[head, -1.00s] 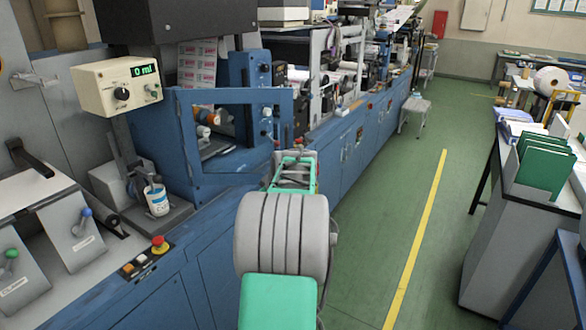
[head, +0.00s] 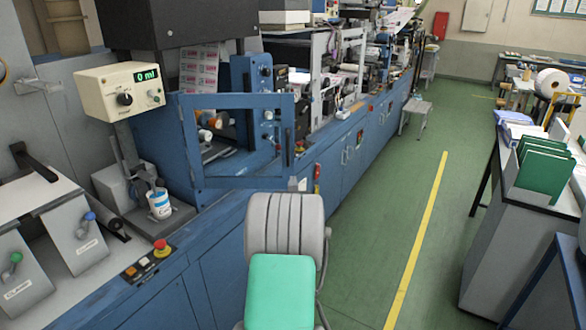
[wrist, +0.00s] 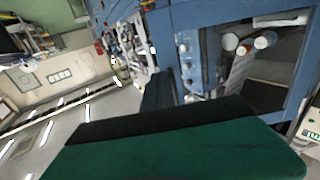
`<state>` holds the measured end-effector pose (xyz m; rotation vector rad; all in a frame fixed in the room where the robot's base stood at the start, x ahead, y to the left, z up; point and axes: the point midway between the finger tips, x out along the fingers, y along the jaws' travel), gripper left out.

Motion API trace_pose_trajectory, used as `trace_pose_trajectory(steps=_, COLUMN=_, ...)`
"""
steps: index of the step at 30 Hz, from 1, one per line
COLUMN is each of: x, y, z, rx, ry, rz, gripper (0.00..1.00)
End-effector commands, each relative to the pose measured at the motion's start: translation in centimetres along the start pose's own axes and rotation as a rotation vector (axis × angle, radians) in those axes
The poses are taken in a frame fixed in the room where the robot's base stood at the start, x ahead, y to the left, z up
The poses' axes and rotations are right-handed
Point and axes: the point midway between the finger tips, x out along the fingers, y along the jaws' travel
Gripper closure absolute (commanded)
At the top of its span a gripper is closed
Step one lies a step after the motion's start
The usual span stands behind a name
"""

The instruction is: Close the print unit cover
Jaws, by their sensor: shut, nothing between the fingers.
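The print unit cover (head: 240,182) is a blue window frame standing swung out from the blue machine, left of centre in the head view. Rollers and the inside of the print unit show through its opening. In the wrist view, blue framing (wrist: 225,14), apparently the cover, stands at the upper right, with rollers (wrist: 245,42) behind it. My gripper (wrist: 165,108) is shut and empty; its dark green and black parts fill the lower wrist view. It is hidden behind my arm in the head view. I see no clear contact with the cover.
A cream box with a green display (head: 120,92) and a white cup (head: 159,204) are left of the cover. An emergency button (head: 161,248) sits on the machine's near edge. The green floor to the right is clear up to a grey table (head: 510,235).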

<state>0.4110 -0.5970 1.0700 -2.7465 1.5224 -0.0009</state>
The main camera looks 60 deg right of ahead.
Motion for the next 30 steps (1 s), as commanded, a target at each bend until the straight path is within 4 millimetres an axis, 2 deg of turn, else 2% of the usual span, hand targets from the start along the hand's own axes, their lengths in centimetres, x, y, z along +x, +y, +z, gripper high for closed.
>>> trace_pose_trajectory(steps=6, x=4.8, y=-0.1, z=-0.3, rx=-0.001, ry=-0.001, rz=-0.001, gripper=1.00)
trace_pose_trajectory(steps=12, x=7.5, y=-0.1, z=-0.2, rx=-0.001, ry=0.000, rz=-0.001, gripper=1.00)
trace_pose_trajectory(steps=26, x=8.1, y=-0.1, z=0.1, rx=-0.001, ry=0.000, rz=-0.003, gripper=1.00)
trace_pose_trajectory(steps=30, x=8.7, y=-0.7, z=0.4, rx=-0.001, ry=0.001, rz=-0.026, gripper=1.00)
